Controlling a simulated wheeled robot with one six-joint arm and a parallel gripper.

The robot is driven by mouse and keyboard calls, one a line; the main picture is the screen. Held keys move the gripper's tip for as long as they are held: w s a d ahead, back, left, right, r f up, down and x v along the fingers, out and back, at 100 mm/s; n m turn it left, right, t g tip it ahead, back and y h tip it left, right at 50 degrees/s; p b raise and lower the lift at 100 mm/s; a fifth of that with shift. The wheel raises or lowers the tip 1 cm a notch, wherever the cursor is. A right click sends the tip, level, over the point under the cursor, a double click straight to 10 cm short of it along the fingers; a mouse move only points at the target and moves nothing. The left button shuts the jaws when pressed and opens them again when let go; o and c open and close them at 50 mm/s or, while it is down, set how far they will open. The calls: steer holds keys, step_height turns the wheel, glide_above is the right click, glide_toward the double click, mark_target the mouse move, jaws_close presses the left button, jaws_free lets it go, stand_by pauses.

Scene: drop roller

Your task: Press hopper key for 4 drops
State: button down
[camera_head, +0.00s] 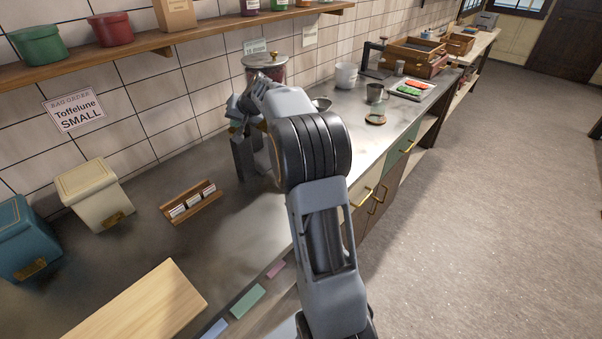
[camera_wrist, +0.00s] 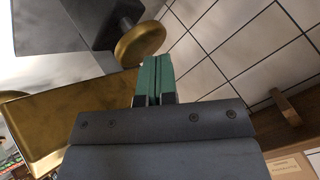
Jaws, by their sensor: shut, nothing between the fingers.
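In the wrist view my gripper (camera_wrist: 158,66) is shut, its two green fingers pressed together with nothing between them. A round brass disc (camera_wrist: 140,44), which may be the hopper key, sits on a short dark stem just above the fingertips; I cannot tell whether they touch. The stem joins a dark grey body (camera_wrist: 65,25). A brass box-like part (camera_wrist: 75,118) lies left of the fingers. In the head view a jar with a metal lid and dark red contents (camera_head: 264,68) stands behind my arm. My arm covers much of the machine there, and the key cannot be made out.
A small wooden rack (camera_head: 191,202), a cream bin (camera_head: 94,194), a blue bin (camera_head: 28,240) and a wooden board (camera_head: 148,308) are on the counter at left. A wall shelf (camera_head: 170,42) runs above. Cups and a tray (camera_head: 411,90) stand farther right.

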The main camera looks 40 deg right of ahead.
mark_target(238, 128)
steer(key=shift+f+b, duration=0.45)
steer(key=shift+f, duration=0.15)
stand_by(0.3)
steer(key=shift+r, duration=0.15)
steer(key=shift+r+p, duration=0.8)
steer(key=shift+r, duration=0.2)
step_height(238, 128, up, 6)
steer(key=p, duration=0.4)
steer(key=shift+f, duration=0.1)
stand_by(0.7)
